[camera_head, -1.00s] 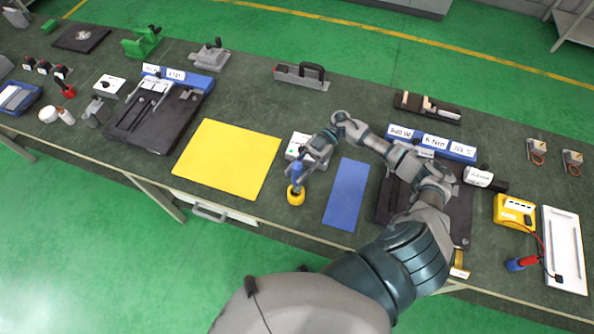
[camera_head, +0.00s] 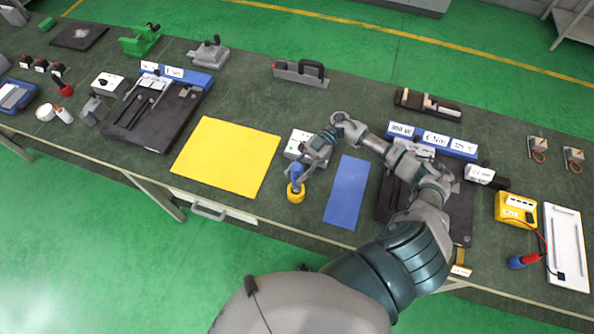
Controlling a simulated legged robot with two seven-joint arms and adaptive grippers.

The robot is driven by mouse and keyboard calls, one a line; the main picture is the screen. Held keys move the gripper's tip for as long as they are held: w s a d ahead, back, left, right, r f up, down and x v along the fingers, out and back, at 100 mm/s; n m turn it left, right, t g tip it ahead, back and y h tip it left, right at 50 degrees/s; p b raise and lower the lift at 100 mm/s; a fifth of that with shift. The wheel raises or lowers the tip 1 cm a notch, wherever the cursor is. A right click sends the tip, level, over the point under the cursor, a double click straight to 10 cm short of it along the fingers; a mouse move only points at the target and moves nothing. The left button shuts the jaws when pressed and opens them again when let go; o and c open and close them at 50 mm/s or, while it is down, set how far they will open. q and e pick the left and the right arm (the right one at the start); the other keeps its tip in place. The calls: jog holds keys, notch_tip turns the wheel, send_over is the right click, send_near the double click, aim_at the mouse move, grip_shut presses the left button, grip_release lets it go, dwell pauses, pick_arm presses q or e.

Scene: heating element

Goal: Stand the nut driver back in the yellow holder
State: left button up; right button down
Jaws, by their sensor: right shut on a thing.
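The yellow holder (camera_head: 295,194) is a small round cup on the table, between the yellow mat and the blue mat. The nut driver (camera_head: 297,174), with a blue handle, stands upright at the holder, its lower end hidden by the holder's rim. My right gripper (camera_head: 300,168) is shut on the blue handle, directly above the holder. How deep the nut driver sits in the holder cannot be told. My left gripper is not in view.
A yellow mat (camera_head: 226,157) lies left of the holder and a blue mat (camera_head: 347,190) lies right of it. A white box (camera_head: 298,143) stands just behind my right gripper. A black fixture (camera_head: 150,122) stands further left. The table front edge is close to the holder.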

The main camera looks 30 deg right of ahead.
aim_at(297, 165)
jog(key=shift+f+b, duration=1.2)
jog(key=shift+f, duration=0.8)
jog(key=c, duration=0.7)
grip_release()
notch_tip(297, 165, up, 10)
jog(key=shift+f, duration=0.1)
